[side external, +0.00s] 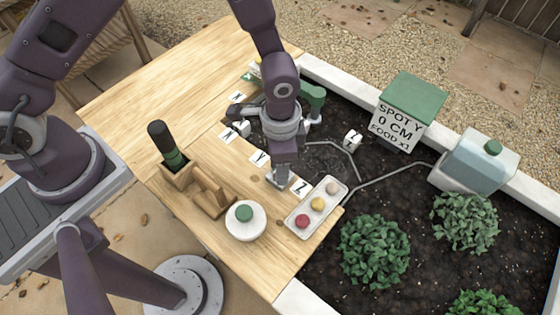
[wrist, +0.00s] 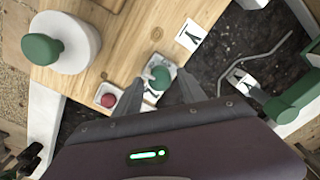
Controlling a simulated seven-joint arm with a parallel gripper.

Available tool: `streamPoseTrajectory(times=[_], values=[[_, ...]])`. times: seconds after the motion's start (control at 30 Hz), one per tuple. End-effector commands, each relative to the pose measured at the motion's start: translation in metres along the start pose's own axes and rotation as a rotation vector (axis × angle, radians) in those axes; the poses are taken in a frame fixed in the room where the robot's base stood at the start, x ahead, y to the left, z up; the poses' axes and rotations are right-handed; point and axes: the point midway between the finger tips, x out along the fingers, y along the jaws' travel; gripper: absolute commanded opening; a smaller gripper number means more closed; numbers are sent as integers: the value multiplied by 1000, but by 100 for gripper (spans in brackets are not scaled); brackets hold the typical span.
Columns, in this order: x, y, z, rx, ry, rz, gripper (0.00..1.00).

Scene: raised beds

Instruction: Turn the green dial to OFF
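My gripper (side external: 281,182) points down over the wooden table near the letter Z card (side external: 300,186). In the wrist view my gripper (wrist: 161,76) has its fingers apart. A small green rounded piece (wrist: 158,82) on a white square lies between them in that view. It looks like the green dial, but I cannot read its marks or see its setting. I cannot tell whether the fingers touch it. In the side view my gripper hides it. A white round base with a green knob (side external: 244,214) stands nearby and also shows in the wrist view (wrist: 43,50).
A white tray (side external: 290,217) with red, yellow and beige balls lies close beside my gripper. A wooden rack (side external: 212,200) holds a green-banded dark tool (side external: 166,146). Beyond are the soil bed with grey pipes, a sign box (side external: 402,126) and a pale tank (side external: 468,165). The table's left part is clear.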

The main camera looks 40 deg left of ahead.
Motion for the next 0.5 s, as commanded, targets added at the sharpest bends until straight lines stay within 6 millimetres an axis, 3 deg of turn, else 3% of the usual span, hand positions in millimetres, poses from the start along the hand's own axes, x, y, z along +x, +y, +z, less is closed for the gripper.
streamPoseTrajectory(times=[0.3, 0.5], values=[[-1, 0, 1, 1, -2, 0, 52], [-38, 0, -1, 0, 3, -1, 52]])
